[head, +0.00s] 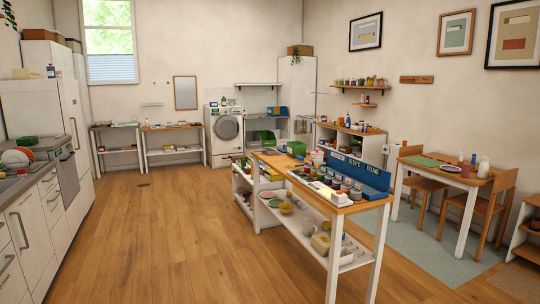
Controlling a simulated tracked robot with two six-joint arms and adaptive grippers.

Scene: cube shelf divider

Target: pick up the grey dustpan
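I cannot make out a grey dustpan in the head view; if it is in the room, it is hidden or too small to tell. A small flat dark item (144,184) lies on the wooden floor at the middle left, but I cannot tell what it is. Neither of my grippers is in view.
A long shelf table (368,204) loaded with jars and bowls stands right of centre. Kitchen counters (32,228) line the left. A dining table (448,178) with chairs is at right. A washing machine (224,133) stands at the back. The wooden floor (165,240) is mostly clear.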

